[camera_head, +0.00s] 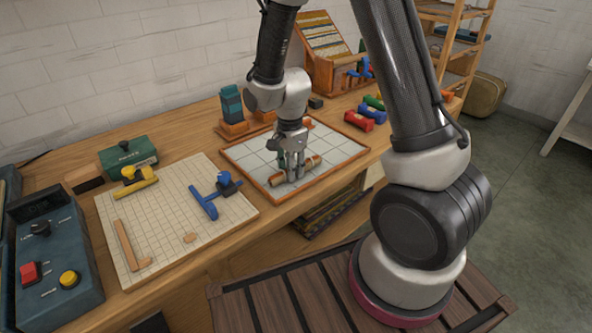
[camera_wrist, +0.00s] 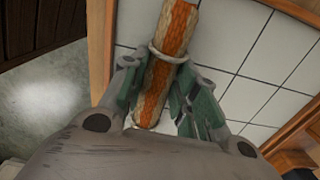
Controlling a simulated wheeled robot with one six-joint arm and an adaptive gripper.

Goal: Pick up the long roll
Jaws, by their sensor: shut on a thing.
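The long roll (camera_wrist: 177,40) is an orange and cream wool skein with a pale tie around it. In the wrist view it runs between the two green-padded fingers of my gripper (camera_wrist: 160,92), which are shut on it. In the head view the roll (camera_head: 312,162) lies across the fingertips of my gripper (camera_head: 293,172), over the front part of the white tiled tray (camera_head: 255,160). I cannot tell whether it touches the tiles. The fingers hide the roll's middle.
A gridded board (camera_head: 165,225) with blue, yellow and wooden pieces lies left of the tray. A control box (camera_head: 50,255) stands at the far left. A teal object (camera_head: 231,103) stands behind the tray. Red and blue pieces (camera_head: 358,121) lie at the tray's back right.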

